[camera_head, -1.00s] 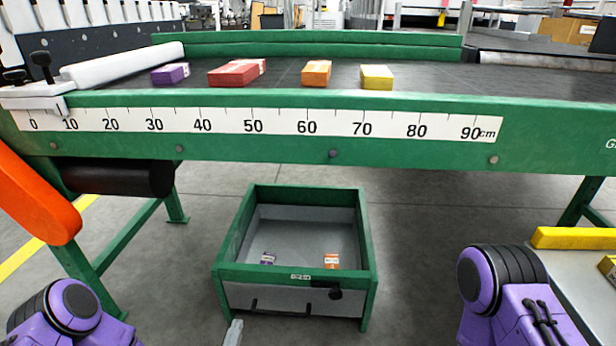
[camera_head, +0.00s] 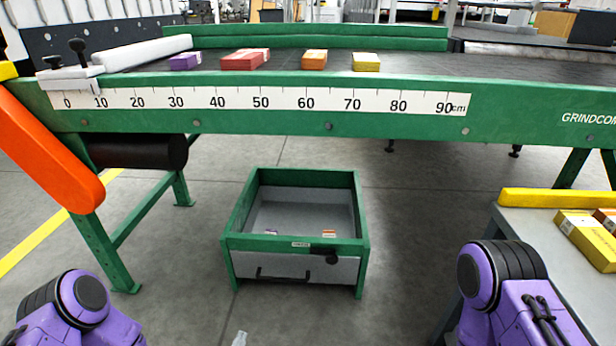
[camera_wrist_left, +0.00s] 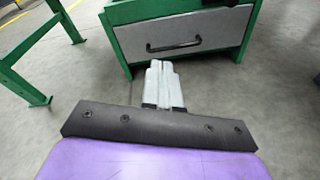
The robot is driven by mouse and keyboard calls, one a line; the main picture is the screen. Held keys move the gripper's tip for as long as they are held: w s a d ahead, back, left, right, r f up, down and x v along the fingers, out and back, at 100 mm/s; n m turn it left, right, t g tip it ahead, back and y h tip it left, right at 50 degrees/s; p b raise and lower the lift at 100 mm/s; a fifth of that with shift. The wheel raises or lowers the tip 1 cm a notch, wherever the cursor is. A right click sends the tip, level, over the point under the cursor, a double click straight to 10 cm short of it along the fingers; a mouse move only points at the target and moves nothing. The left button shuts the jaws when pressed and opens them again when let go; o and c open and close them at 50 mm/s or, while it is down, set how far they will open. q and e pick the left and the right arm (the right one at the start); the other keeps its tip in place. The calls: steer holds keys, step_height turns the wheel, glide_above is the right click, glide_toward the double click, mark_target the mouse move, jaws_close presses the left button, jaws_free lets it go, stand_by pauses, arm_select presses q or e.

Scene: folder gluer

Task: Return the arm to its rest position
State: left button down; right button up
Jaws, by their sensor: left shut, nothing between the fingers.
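My left gripper (camera_head: 240,339) shows only as a small grey tip at the bottom edge of the head view. In the left wrist view its two grey fingers (camera_wrist_left: 160,84) are shut together with nothing between them. They point at the floor and the drawer front of the green bin (camera_wrist_left: 180,42), apart from it. Purple arm parts of mine show at the lower left and lower right of the head view. My right gripper is not in view.
A green conveyor (camera_head: 290,118) with a centimetre scale carries purple, red, orange and yellow boxes. The green bin (camera_head: 240,245) stands on the floor below. A side table (camera_head: 545,240) with yellow boxes stands at right. An orange guard (camera_head: 50,150) is at left.

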arm_select(q)
steer(key=s+f+m+g, duration=0.45)
steer(key=s+m, duration=0.25)
steer(key=m, duration=0.2)
steer(key=s+a+f+m+g+y, duration=0.3)
steer(key=s+a+m+g+y, duration=0.35)
steer(key=s+a+m, duration=0.95)
steer(key=s+d+f+g+h+b, duration=0.2)
steer(key=d+f+g+b, duration=0.1)
steer(key=f+b, duration=0.25)
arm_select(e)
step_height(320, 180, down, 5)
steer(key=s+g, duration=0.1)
arm_select(q)
step_height(320, 180, up, 38)
steer(key=w+n+t+p, duration=0.1)
steer(key=p, duration=3.7)
steer(key=shift+w+a+r+y, duration=0.15)
steer(key=shift+w+a+y, duration=0.2)
steer(key=shift+y, duration=0.1)
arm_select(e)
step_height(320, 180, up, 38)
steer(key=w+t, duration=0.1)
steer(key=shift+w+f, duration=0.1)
